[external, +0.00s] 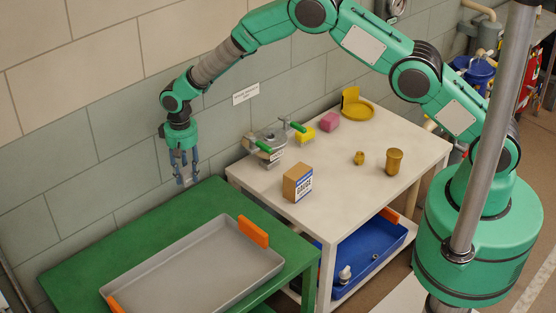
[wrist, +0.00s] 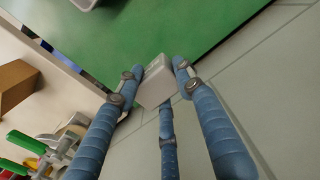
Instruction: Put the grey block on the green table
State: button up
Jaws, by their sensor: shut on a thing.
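The grey block (wrist: 155,88) is held between the blue fingers of my gripper (wrist: 152,78) in the wrist view. In the external view my gripper (external: 184,176) points down, shut on the block, of which only a small part shows between the fingertips. It is near the back right corner of the green table (external: 197,205), by the wall. The green table top (wrist: 200,25) also shows beyond the fingers in the wrist view. Whether the block touches the table cannot be told.
A grey tray (external: 195,272) with orange handles covers much of the green table's front. A blue bin (external: 365,262) sits below.

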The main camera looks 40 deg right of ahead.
dwell(0.4)
send_over(191, 206)
jog(key=shift+w+d+f, duration=0.1)
jog(key=shift+f, duration=3)
jog(key=shift+f+b, duration=0.35)
jog(key=shift+f, duration=1.55)
jog(key=shift+f, duration=0.15)
jog(key=o, duration=1.1)
jog(key=shift+o, duration=0.2)
jog(key=shift+r+p, duration=0.4)
jog(key=shift+r, duration=5.75)
